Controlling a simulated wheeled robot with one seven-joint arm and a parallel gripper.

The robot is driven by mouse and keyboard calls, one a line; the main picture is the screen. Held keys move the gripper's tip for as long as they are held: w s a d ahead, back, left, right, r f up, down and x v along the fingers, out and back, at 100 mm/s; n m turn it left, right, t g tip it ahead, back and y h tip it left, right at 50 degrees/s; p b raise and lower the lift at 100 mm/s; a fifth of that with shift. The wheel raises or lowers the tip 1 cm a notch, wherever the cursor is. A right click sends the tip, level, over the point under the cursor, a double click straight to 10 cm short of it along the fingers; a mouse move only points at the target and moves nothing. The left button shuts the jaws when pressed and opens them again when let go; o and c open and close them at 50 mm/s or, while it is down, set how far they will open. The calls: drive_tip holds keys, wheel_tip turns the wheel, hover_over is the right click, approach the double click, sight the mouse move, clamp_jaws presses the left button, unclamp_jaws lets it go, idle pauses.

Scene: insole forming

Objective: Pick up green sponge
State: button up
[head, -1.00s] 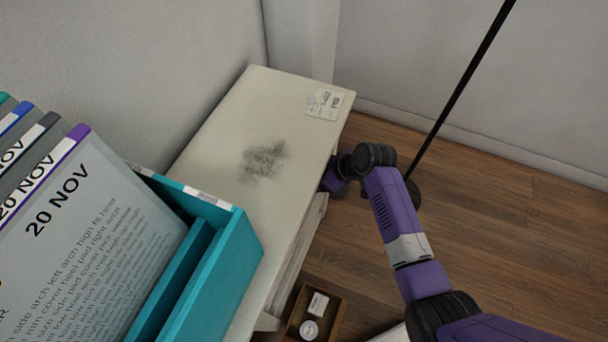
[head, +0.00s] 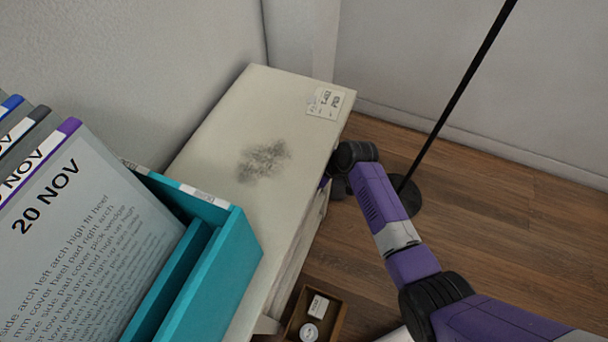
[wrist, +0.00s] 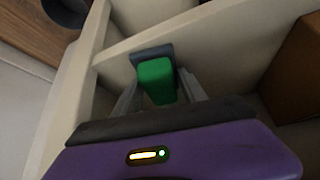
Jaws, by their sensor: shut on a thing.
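In the wrist view the green sponge (wrist: 156,80) is between the two grey fingers of my gripper (wrist: 158,88), which is shut on it. The gripper and sponge are inside a cream-coloured shelf compartment (wrist: 225,50), close to a cream divider. A dark grey piece (wrist: 152,52) shows just behind the sponge. I cannot tell whether the sponge touches the shelf. In the head view the gripper and sponge are hidden by the side of the cream cabinet (head: 222,113), and only my purple arm shows.
The cabinet top has a dark smudge and a paper label (head: 325,102). A teal box (head: 215,275) with upright folders stands at its near end. A wooden tray (head: 340,320) with small items is below. A black pole (head: 455,105) stands on the floor. A brown box (wrist: 295,70) is right of the gripper.

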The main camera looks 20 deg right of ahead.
drive_tip(key=shift+s+r, duration=0.1)
drive_tip(key=s+d+p, duration=0.2)
drive_tip(key=s+d, duration=0.8)
drive_tip(key=s, duration=0.4)
drive_tip(key=shift+s, duration=0.4)
